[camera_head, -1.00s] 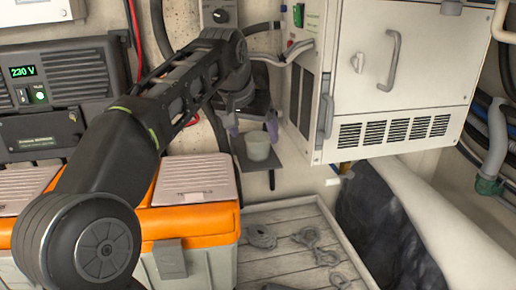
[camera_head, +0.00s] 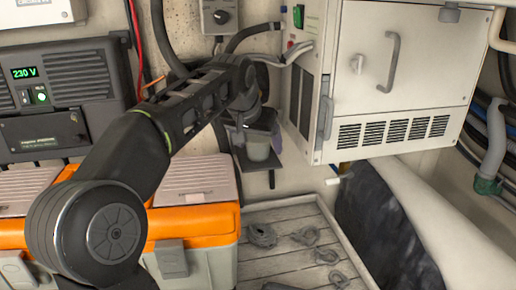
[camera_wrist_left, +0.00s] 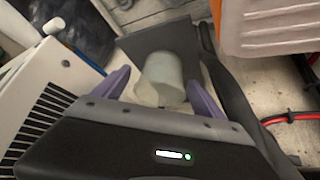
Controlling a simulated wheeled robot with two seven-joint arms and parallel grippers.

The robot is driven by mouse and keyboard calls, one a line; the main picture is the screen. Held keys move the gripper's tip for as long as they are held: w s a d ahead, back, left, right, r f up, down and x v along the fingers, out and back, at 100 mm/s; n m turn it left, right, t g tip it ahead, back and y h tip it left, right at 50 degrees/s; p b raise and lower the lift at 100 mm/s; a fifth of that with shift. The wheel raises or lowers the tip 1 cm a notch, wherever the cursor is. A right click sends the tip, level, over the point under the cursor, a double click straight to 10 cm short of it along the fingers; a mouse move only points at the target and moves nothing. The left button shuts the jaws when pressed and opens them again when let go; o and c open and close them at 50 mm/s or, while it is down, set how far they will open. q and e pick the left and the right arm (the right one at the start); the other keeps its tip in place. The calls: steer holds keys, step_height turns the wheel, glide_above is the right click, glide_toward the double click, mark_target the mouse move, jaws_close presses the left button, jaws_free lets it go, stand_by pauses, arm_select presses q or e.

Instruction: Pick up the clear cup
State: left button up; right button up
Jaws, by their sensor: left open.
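The clear cup (camera_head: 257,147) looks pale grey and translucent. It stands on a small dark shelf (camera_head: 262,162) on the wall, left of the white cabinet. My left gripper (camera_head: 257,139) is at the cup, with its purple fingers on either side of it. In the left wrist view the cup (camera_wrist_left: 163,78) sits between the two open fingers (camera_wrist_left: 160,92). The near lower part of the cup is partly hidden by the gripper body. My right gripper is not in view.
The white cabinet (camera_head: 403,60) with a handle and vents stands close to the right of the shelf. An orange and grey toolbox (camera_head: 195,218) is below the arm. A slatted tray (camera_head: 285,232) with several metal shackles lies below the shelf. Hoses and cables run along the wall behind.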

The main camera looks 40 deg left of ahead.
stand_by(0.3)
arm_select(q)
steer(key=c, duration=1.5)
steer(key=shift+s+a+r+b, duration=0.2)
steer(key=shift+s+r+b, duration=0.05)
steer(key=shift+r+b, duration=0.05)
step_height(320, 180, up, 6)
steer(key=r, duration=0.1)
steer(key=s+a, duration=0.3)
steer(key=s, duration=0.2)
steer(key=s+a+b, duration=0.1)
steer(key=s+a, duration=0.2)
steer(key=s, duration=0.2)
steer(key=s+a, duration=0.3)
steer(key=s, duration=0.2)
steer(key=shift+s+a+f, duration=0.2)
steer(key=shift+s+a, duration=0.15)
steer(key=shift+s, duration=0.05)
steer(key=shift+s+a+f, duration=0.1)
steer(key=shift+s+a, duration=0.15)
steer(key=shift+s, duration=0.1)
